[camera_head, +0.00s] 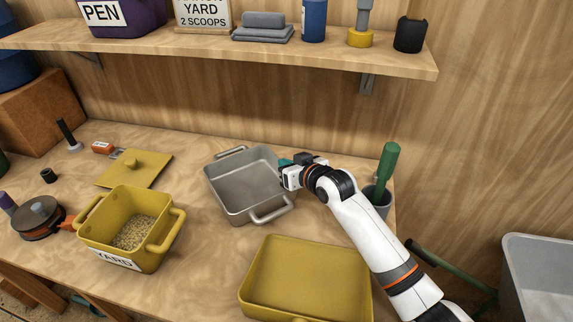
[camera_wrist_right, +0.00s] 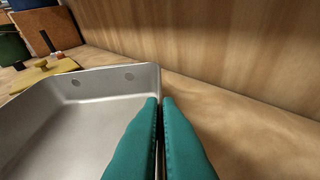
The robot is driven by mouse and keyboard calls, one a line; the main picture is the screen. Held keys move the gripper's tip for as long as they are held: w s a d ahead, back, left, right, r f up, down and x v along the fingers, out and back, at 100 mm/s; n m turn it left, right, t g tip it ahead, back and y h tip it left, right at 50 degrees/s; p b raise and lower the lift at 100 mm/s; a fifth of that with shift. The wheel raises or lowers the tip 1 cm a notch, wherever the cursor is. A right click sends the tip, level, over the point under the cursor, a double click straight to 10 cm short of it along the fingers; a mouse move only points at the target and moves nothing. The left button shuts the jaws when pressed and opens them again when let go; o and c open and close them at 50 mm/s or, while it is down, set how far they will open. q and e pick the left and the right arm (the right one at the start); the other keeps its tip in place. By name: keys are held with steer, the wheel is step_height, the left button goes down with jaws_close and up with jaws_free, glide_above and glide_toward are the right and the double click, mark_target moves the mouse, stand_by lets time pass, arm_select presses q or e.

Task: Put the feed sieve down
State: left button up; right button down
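A grey metal pan (camera_head: 232,190) with a loop handle at its front and back is at the middle of the bench, upright and empty; it is the likeliest feed sieve, though I see no mesh. My right gripper (camera_head: 285,165) is at its right wall. In the right wrist view the teal fingers (camera_wrist_right: 160,104) are closed together with the pan's rim (camera_wrist_right: 110,68) running between them. I cannot tell whether the pan touches the bench or hangs slightly above it. My left gripper is not in view.
A yellow YARD bin (camera_head: 101,238) holding grain and a yellow lid (camera_head: 135,168) are to the left. An empty yellow tray (camera_head: 308,280) is in front. A grey cup with a green-handled tool (camera_head: 387,168) stands right, behind my arm. A shelf (camera_head: 200,43) overhangs the back.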

steer(key=c, duration=1.6)
jaws_free()
steer(key=shift+c, duration=0.2)
steer(key=v, duration=1.2)
steer(key=shift+p, duration=0.35)
